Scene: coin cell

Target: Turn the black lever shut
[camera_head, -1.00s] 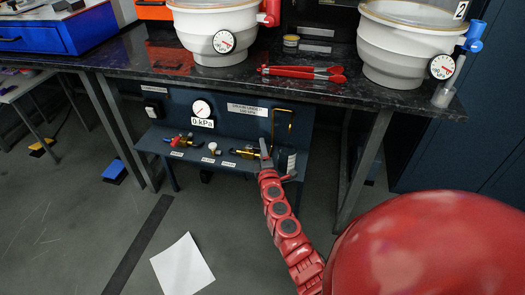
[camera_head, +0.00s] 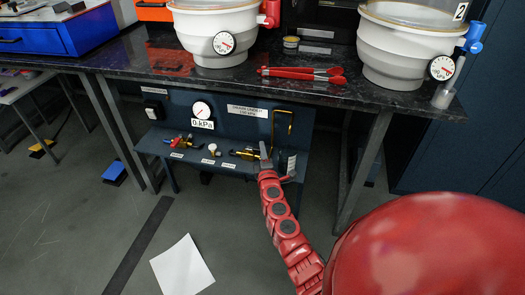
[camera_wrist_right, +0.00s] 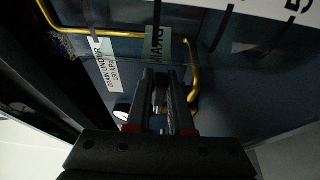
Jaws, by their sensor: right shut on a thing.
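The brass valve (camera_head: 244,154) with the black lever sits at the right part of the low blue shelf under the bench in the head view. My right gripper (camera_head: 264,152) reaches up to its right end. In the right wrist view, my right gripper (camera_wrist_right: 160,95) is shut on a thin dark piece between its fingertips, which looks like the black lever. The fingers hide most of the lever, and its exact angle cannot be told. My left gripper is not in view.
A red-handled valve (camera_head: 180,141) and a small white-topped fitting (camera_head: 213,148) stand left on the shelf. A gauge (camera_head: 201,109) is on the blue panel. A yellow pipe (camera_head: 291,122) rises behind the gripper. The bench top (camera_head: 330,92) overhangs the shelf. White paper (camera_head: 182,266) lies on the floor.

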